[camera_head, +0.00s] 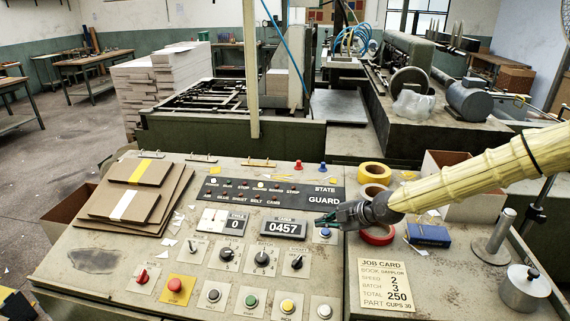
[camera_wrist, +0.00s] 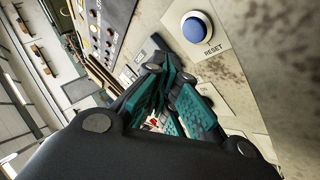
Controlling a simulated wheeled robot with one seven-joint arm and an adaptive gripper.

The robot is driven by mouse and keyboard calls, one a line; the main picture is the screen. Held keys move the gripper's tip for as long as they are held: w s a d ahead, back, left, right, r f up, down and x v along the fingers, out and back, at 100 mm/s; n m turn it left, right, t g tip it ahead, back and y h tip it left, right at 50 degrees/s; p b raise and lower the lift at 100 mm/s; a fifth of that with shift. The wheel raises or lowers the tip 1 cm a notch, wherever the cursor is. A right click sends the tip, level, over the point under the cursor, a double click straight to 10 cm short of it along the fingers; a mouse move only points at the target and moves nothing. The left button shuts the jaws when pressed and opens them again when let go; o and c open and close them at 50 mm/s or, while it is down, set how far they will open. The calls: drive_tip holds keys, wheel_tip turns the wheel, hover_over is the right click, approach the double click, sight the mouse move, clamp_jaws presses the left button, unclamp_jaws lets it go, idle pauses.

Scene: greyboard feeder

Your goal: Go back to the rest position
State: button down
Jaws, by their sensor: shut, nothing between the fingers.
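My gripper (camera_head: 328,217) is at the end of my yellow-sleeved arm, which reaches in from the right. It is above the right part of the control panel (camera_head: 75,283), close to the counter display (camera_head: 284,229) that reads 0457. A blue button (camera_head: 325,234) is just below the fingers in the head view. In the wrist view my gripper (camera_wrist: 165,75) has its teal-padded fingers drawn together with nothing between them. A blue button labelled RESET (camera_wrist: 197,28) is at the upper right there, apart from the fingers.
A job card (camera_head: 385,285), red tape roll (camera_head: 377,235), yellow tape roll (camera_head: 374,173) and blue box (camera_head: 428,234) lie near my arm. A metal post (camera_head: 496,238) and a metal cylinder (camera_head: 524,289) stand at the right. Stacked boards (camera_head: 128,205) lie at the left.

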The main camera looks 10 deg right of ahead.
drive_tip(key=s+a+f+m+g+p, duration=0.2)
drive_tip(key=s+a+m+g+p, duration=0.25)
drive_tip(key=s+a, duration=0.55)
drive_tip(key=s+a+f+m+g+p, duration=0.3)
drive_tip(key=s+a+p, duration=0.35)
drive_tip(key=s, duration=0.75)
drive_tip(key=s+d+f+m+h+b, duration=0.1)
drive_tip(key=s+d+f+m+h, duration=0.2)
drive_tip(key=s+f, duration=0.35)
drive_tip(key=s+d+f+m+b, duration=0.1)
drive_tip(key=s+d+f+m, duration=0.2)
drive_tip(key=s+f+m, duration=0.3)
drive_tip(key=s+d+f+m+h, duration=0.3)
drive_tip(key=s+d+m+h, duration=0.1)
drive_tip(key=s+d, duration=0.6)
drive_tip(key=shift+s+d+f+m, duration=0.25)
drive_tip(key=shift+d+f+m, duration=0.05)
drive_tip(key=shift+d+m, duration=0.3)
drive_tip(key=shift+f, duration=0.1)
wheel_tip(320, 180, down, 5)
drive_tip(key=b, duration=0.5)
